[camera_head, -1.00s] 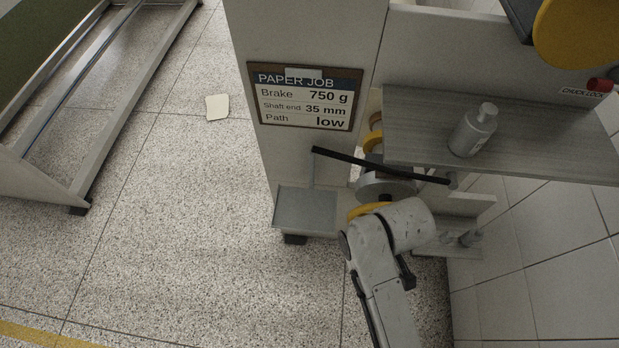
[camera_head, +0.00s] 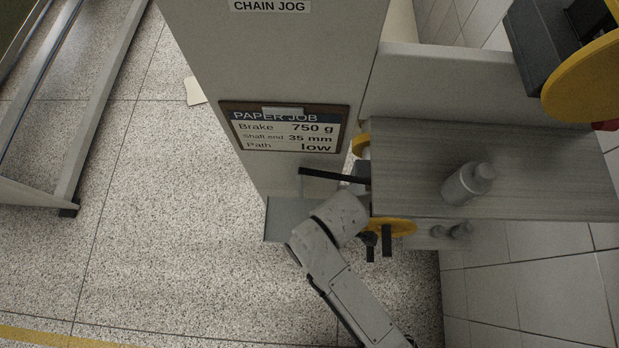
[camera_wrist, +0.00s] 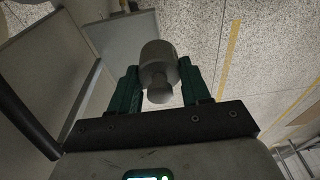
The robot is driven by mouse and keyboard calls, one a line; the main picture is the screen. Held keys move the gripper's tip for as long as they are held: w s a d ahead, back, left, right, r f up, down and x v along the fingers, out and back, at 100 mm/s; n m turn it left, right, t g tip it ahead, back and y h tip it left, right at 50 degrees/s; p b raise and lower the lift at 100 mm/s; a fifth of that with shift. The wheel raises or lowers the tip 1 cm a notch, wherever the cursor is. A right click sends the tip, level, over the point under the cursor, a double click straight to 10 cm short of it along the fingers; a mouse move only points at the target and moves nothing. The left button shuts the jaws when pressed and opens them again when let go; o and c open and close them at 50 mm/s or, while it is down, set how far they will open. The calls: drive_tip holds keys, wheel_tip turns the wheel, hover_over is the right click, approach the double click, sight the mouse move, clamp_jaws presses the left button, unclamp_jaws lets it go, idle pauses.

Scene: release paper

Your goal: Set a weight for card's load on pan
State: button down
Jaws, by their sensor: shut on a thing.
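The card (camera_head: 285,128) on the grey upright reads Brake 750 g, Shaft end 35 mm, Path low. A flat grey pan (camera_head: 283,220) is at the foot of the upright, below the black lever (camera_head: 335,177); my arm partly covers it. My gripper (camera_head: 379,243) is right of the pan, beside a yellow disc. In the wrist view my gripper (camera_wrist: 158,82) is shut on a grey cylindrical weight (camera_wrist: 158,58) with a knob. I cannot read any weight's marking.
The grey shelf (camera_head: 540,160) juts out to the right above my gripper. Small grey weights (camera_head: 455,231) show below its front edge. The yellow disc (camera_head: 400,227) is close to my gripper. Speckled floor (camera_head: 180,250) is open on the left.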

drive_tip(key=w+f, duration=0.2)
drive_tip(key=w+a+f, duration=0.1)
drive_tip(key=w+f, duration=0.3)
drive_tip(key=shift+w+a+f+b, duration=0.1)
drive_tip(key=shift+a+f+b, duration=0.05)
drive_tip(key=shift+a+b, duration=0.25)
drive_tip(key=shift+w+f, duration=0.15)
drive_tip(key=shift+f, duration=1.55)
drive_tip(key=shift+f, duration=0.15)
drive_tip(key=c, duration=0.5)
unclamp_jaws()
wheel_tip(320, 180, up, 12)
drive_tip(key=d, duration=0.1)
drive_tip(key=shift+d+p, duration=0.4)
drive_tip(key=shift+p, duration=0.05)
